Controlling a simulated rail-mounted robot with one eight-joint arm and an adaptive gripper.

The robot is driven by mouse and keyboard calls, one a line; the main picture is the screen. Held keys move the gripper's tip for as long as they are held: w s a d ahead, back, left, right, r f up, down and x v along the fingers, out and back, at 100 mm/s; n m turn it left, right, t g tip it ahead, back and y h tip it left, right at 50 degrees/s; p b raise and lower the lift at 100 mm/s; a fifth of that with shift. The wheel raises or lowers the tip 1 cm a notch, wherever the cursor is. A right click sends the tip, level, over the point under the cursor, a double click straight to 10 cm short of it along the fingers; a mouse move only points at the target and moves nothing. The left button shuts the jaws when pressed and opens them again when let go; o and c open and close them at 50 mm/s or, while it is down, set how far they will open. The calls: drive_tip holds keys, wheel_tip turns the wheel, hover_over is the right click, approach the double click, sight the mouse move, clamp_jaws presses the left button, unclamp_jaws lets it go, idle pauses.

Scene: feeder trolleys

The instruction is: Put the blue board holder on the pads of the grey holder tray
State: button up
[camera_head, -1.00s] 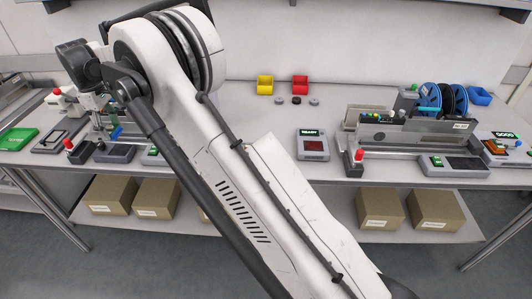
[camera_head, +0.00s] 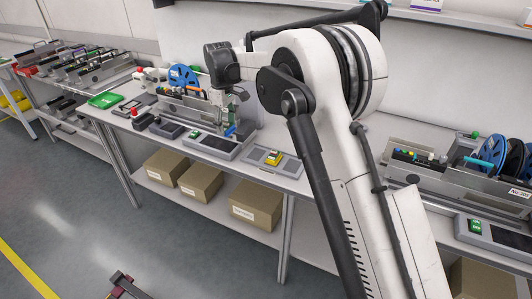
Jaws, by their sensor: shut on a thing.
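My gripper (camera_head: 229,112) is at the left work station, above the bench and partly lost against the equipment behind it. A small blue piece (camera_head: 230,130) shows at its fingertips, tilted, and looks like the blue board holder. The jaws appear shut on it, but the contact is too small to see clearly. Whether it touches the grey unit below cannot be told.
A green tray (camera_head: 104,100) lies at the bench's left end. A feeder trolley with blue reels (camera_head: 184,77) stands behind my gripper. A grey plate with a yellow item (camera_head: 273,157) lies to its right. Another reel trolley (camera_head: 470,180) stands at far right. Boxes (camera_head: 256,204) sit below.

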hover_over(257, 154)
wheel_tip(257, 154, down, 6)
drive_tip(key=shift+s+a+f, duration=0.1)
drive_tip(key=shift+f, duration=1.95)
drive_tip(key=shift+f, duration=0.2)
drive_tip(key=o, duration=1.2)
drive_tip(key=shift+r, duration=0.2)
